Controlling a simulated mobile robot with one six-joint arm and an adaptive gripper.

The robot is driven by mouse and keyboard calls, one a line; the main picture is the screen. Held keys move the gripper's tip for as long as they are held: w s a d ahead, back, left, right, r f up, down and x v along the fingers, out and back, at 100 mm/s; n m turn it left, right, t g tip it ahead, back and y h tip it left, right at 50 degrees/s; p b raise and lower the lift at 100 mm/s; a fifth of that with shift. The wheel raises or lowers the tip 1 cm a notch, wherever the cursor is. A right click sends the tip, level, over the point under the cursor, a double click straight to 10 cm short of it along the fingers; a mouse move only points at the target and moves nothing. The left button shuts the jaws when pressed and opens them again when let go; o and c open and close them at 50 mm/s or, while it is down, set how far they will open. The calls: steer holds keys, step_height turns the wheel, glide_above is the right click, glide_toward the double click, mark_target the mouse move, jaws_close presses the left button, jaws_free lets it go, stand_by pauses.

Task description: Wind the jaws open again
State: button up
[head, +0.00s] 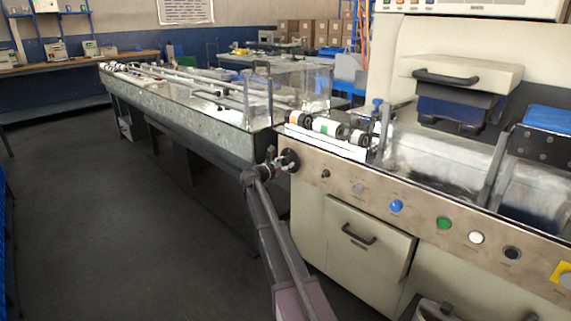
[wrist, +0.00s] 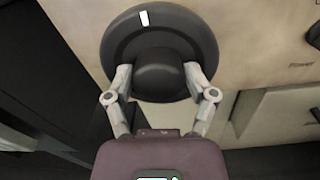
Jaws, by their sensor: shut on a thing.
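A round black knob (wrist: 158,32) fills the top of the wrist view, with a wide disc, a raised grip in the middle and a white mark near its upper rim, slightly left of centre. My gripper (wrist: 158,80) is shut on the raised grip, one finger on each side. In the head view the knob (head: 289,160) sits at the left end of the wrapper's steel front panel (head: 330,186), and my gripper (head: 275,163) reaches it from the lower left. I cannot make out the wrapper's jaws.
Blue (head: 396,206), green (head: 443,223) and white (head: 476,237) buttons line the panel right of the knob. A cream cabinet door (head: 360,240) with a black handle is below. The long conveyor (head: 190,95) runs left. The dark floor (head: 90,220) is clear.

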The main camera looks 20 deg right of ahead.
steer(key=shift+w+d+r, duration=0.1)
steer(key=shift+w+d, duration=0.15)
steer(key=shift+d, duration=0.05)
steer(key=o, duration=1)
steer(key=shift+s+a, duration=0.1)
steer(key=shift+s, duration=0.05)
steer(key=shift+a, duration=0.1)
steer(key=shift+v, duration=5.9)
